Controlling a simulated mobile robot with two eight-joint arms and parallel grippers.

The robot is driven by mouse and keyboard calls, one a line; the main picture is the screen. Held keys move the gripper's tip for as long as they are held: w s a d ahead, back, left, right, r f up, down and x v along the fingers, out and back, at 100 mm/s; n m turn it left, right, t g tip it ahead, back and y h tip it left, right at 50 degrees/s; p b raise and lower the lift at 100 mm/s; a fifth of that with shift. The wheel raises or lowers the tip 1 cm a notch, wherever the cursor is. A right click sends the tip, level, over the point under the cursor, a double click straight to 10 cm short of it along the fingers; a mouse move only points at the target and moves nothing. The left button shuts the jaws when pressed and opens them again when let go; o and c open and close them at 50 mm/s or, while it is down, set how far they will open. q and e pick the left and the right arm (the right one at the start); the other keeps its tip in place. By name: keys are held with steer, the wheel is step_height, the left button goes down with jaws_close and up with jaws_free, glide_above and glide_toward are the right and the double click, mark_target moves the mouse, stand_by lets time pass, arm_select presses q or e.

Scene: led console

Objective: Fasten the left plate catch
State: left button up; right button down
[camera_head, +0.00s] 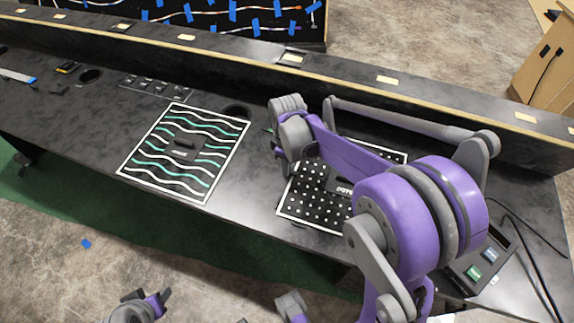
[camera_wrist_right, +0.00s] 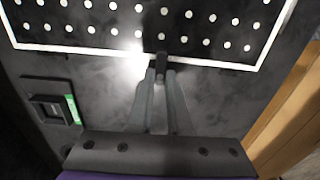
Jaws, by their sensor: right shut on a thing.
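A black plate with white dots and a white border (camera_head: 300,210) lies on the console right of centre, partly hidden by my right arm. Its bordered edge also crosses the top of the right wrist view (camera_wrist_right: 60,47). My right gripper (camera_wrist_right: 161,75) is at this edge, its narrow fingers shut on a small dark upright catch knob (camera_wrist_right: 160,62). In the head view the fingertips and knob are hidden or too small to make out. My left gripper (camera_head: 150,300) is low at the bottom left, away from the console; its finger opening is unclear.
A plate with wavy white and green lines (camera_head: 140,170) lies to the left. A small dark fixture with a green strip (camera_wrist_right: 52,110) is beside the gripper. A button box (camera_head: 480,270) and cables are at the right. A raised ledge (camera_head: 235,75) runs along the back.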

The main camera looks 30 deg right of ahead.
stand_by(0.3)
steer(key=c, duration=0.9)
jaws_free()
steer(key=shift+o, duration=0.2)
steer(key=shift+r, duration=0.1)
step_height(320, 180, up, 11)
steer(key=p, duration=0.1)
steer(key=shift+f, duration=0.2)
steer(key=s+a+r+m+t+p, duration=0.1)
steer(key=s+a+m+t+p, duration=0.1)
steer(key=s, duration=0.6)
steer(key=s+a+r+m+t+p, duration=0.1)
steer(key=s+a+m+t+p, duration=0.2)
steer(key=s+a+m+p, duration=0.2)
steer(key=s+m, duration=0.1)
steer(key=s, duration=0.2)
steer(key=shift+s+a, duration=0.15)
